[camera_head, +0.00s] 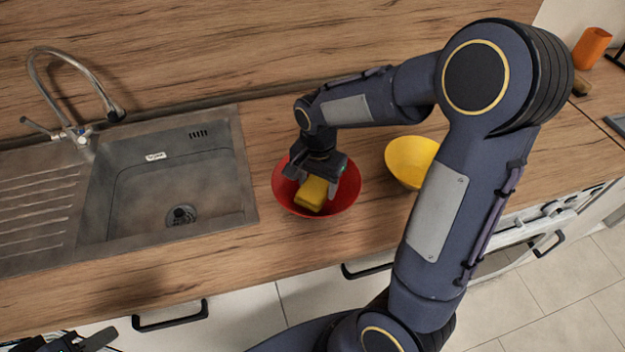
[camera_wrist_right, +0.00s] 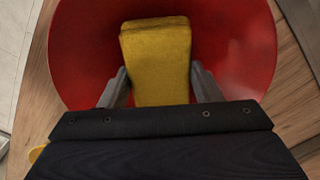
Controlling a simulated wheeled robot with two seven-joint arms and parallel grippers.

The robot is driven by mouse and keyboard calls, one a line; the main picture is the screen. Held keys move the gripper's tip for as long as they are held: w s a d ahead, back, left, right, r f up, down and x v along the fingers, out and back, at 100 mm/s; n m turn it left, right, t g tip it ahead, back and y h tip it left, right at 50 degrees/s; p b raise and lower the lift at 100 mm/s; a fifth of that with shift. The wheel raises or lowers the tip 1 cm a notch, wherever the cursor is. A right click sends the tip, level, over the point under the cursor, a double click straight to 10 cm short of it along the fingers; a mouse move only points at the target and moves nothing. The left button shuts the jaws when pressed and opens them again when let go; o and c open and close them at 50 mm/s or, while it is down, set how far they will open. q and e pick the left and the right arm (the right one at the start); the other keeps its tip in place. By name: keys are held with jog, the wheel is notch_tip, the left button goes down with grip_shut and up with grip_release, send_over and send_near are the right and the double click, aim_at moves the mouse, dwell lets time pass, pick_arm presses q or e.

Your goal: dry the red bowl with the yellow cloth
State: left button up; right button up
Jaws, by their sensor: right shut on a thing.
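The red bowl (camera_head: 345,198) stands on the wooden counter just right of the sink. It also fills much of the right wrist view (camera_wrist_right: 235,60). My right gripper (camera_head: 314,184) is inside the bowl, shut on the yellow cloth (camera_head: 311,195), which looks like a thick folded block. In the right wrist view the cloth (camera_wrist_right: 157,60) sits between the two grey fingers, over the bowl's inside. Whether the cloth touches the bowl is hard to tell. My left gripper (camera_head: 82,343) shows only partly at the bottom left edge, away from the bowl, and its opening is unclear.
A yellow bowl (camera_head: 408,160) stands right of the red bowl, partly behind my right arm. The sink (camera_head: 215,185) with a tap (camera_head: 80,130) is on the left. An orange cup (camera_head: 590,47) stands at the far right. Bare counter lies in front of the red bowl.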

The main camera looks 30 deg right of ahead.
jog(key=shift+s+d+f, duration=0.1)
jog(key=shift+s+f, duration=0.1)
jog(key=shift+s, duration=0.05)
jog(key=shift+w+a+r, duration=0.1)
jog(key=shift+w+a, duration=0.15)
jog(key=shift+w, duration=0.25)
jog(key=shift+w+a, duration=0.25)
jog(key=shift+w, duration=0.2)
jog(key=shift+r, duration=0.1)
jog(key=shift+s+d+f, duration=0.1)
jog(key=shift+s+d, duration=0.15)
jog(key=shift+s, duration=0.25)
jog(key=shift+s+d+f, duration=0.1)
jog(key=shift+s+d, duration=0.15)
jog(key=shift+s, duration=0.2)
